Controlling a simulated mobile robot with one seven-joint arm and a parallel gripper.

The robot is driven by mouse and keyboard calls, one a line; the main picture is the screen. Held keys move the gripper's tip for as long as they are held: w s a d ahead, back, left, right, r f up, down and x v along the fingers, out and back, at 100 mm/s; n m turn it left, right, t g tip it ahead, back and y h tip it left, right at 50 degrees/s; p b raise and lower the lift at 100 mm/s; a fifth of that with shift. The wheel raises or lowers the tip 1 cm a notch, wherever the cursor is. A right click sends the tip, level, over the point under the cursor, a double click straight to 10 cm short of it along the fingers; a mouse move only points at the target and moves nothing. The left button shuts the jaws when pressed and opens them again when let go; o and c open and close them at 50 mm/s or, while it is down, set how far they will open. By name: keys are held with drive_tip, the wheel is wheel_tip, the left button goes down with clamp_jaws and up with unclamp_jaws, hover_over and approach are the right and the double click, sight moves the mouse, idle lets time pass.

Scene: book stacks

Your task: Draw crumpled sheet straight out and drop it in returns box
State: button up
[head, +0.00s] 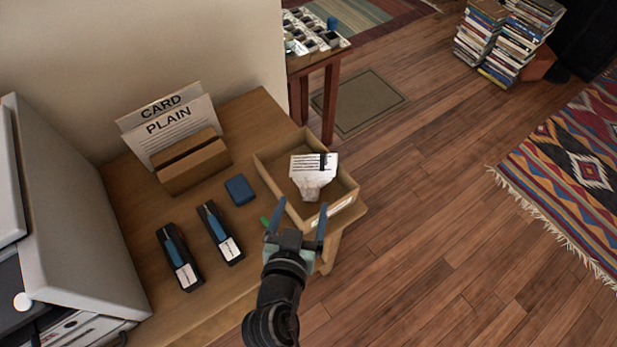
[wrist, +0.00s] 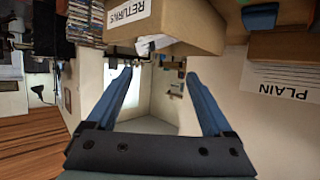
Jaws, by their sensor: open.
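The crumpled sheet (head: 313,172), white with printed lines and a creased lower end, shows inside the outline of the returns box (head: 265,174) in the head view. I cannot tell whether it touches the box floor. The open-topped cardboard returns box stands at the desk's right end; its RETURNS label shows upside down in the wrist view (wrist: 190,28). A white scrap at the box's edge (wrist: 155,42) may be the sheet. My gripper (head: 301,207) is open, its blue fingers apart at the near side of the box, with nothing seen held between them.
A grey printer (head: 75,210) stands at the left of the desk (head: 250,110). Two black holders with blue parts (head: 178,258) (head: 220,232), a blue block (head: 240,190) and a card holder (head: 195,163) lie between.

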drive_tip(key=shift+v, duration=2.7)
drive_tip(key=w+d+r+t+p, duration=0.15)
drive_tip(key=w+r, duration=0.25)
drive_tip(key=r, duration=0.8)
drive_tip(key=w+r+t+p, duration=0.3)
drive_tip(key=w+r, duration=0.1)
drive_tip(key=r, duration=0.8)
drive_tip(key=w+r+t+p, duration=0.2)
drive_tip(key=w+r, duration=0.2)
drive_tip(key=r, duration=0.9)
drive_tip(key=s+r+n+t+y+p, duration=0.1)
drive_tip(key=s+r+t, duration=0.3)
drive_tip(key=r, duration=1.2)
drive_tip(key=s+d+r+t+y+p, duration=0.1)
drive_tip(key=s+r+t+p, duration=0.2)
drive_tip(key=r, duration=1.4)
drive_tip(key=s, duration=0.2)
drive_tip(key=shift+s+n+t+p, duration=0.3)
drive_tip(key=shift+n+t, duration=0.05)
drive_tip(key=shift+n, duration=0.05)
drive_tip(key=shift+f, duration=0.1)
